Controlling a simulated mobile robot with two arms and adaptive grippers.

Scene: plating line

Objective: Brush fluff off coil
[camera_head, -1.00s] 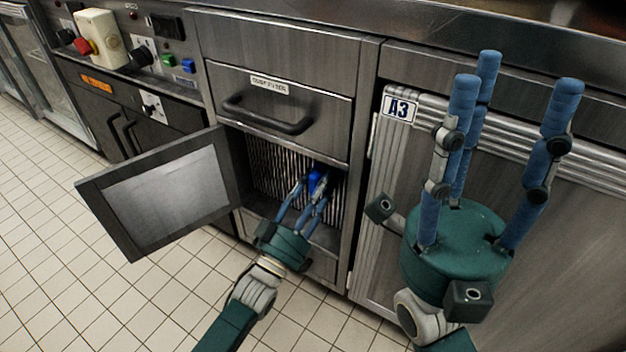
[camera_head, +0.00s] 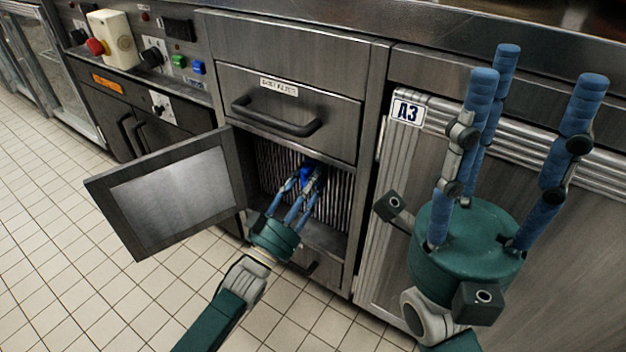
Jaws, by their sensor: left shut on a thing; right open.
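The coil (camera_head: 335,192) is a bank of upright metal fins inside the open compartment under a drawer, in the middle of the head view. My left gripper (camera_head: 301,184) reaches into the compartment with its blue fingers shut on a small blue thing, likely the brush (camera_head: 307,174). The brush is in front of the fins; its working end is hidden, and I cannot tell if it touches them. I cannot make out any fluff. My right gripper (camera_head: 520,95) is open and empty, fingers pointing up, in front of the cabinet marked A3.
The compartment door (camera_head: 107,204) stands open to the left. A drawer with a dark handle (camera_head: 275,118) is just above the opening. A control panel with a red knob (camera_head: 96,47) is at upper left. Tiled floor (camera_head: 45,235) is clear at lower left.

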